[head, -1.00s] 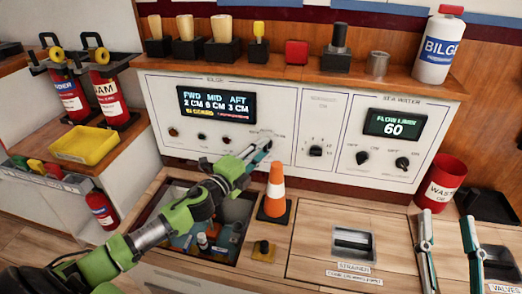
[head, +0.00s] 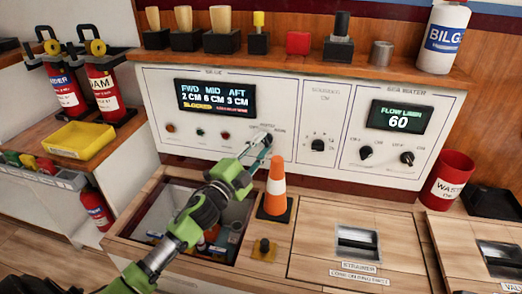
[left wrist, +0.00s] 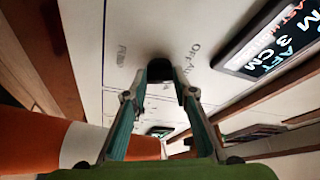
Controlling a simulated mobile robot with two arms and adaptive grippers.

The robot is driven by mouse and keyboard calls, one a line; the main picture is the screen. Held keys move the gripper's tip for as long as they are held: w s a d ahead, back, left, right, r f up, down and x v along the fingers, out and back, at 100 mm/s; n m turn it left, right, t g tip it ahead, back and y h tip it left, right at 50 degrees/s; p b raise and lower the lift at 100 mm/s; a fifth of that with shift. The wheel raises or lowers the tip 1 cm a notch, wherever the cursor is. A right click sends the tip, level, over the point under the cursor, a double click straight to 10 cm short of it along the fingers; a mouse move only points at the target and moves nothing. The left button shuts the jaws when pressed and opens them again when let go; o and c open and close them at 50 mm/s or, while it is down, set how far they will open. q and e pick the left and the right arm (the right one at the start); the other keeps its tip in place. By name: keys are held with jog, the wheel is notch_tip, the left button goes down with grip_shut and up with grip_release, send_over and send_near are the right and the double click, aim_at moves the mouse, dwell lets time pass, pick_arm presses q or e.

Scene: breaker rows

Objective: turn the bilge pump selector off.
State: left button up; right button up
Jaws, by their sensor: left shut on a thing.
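The bilge pump selector is a small dark knob (left wrist: 160,67) on the white bilge panel (head: 165,100), below the bilge display (head: 215,99). My left gripper (head: 262,148) reaches up to it from below, and its fingers hide most of the knob in the head view. In the left wrist view my left gripper (left wrist: 172,78) is shut on the knob, a finger on each side. Printed labels, one starting with OFF, show beside it. I cannot tell which label the knob points to. My right gripper is not in view.
An orange and white cone (head: 276,188) stands close to the right of my left arm, and shows large in the left wrist view (left wrist: 35,136). An open bin (head: 157,216) lies below the arm. The sea water panel (head: 345,124) and wooden strainer hatch (head: 310,242) are clear.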

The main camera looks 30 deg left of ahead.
pick_arm(q)
jog(key=shift+d+f+n+t+y+b, duration=0.1)
jog(key=shift+n+t+y+b, duration=0.25)
jog(key=shift+n, duration=0.85)
jog(key=shift+d+f+n+t+y+b, duration=0.1)
jog(key=shift+n+t+y+b, duration=0.25)
jog(key=shift+n, duration=0.85)
jog(key=o, duration=1.1)
jog(key=shift+a, duration=0.1)
jog(key=v, duration=1.2)
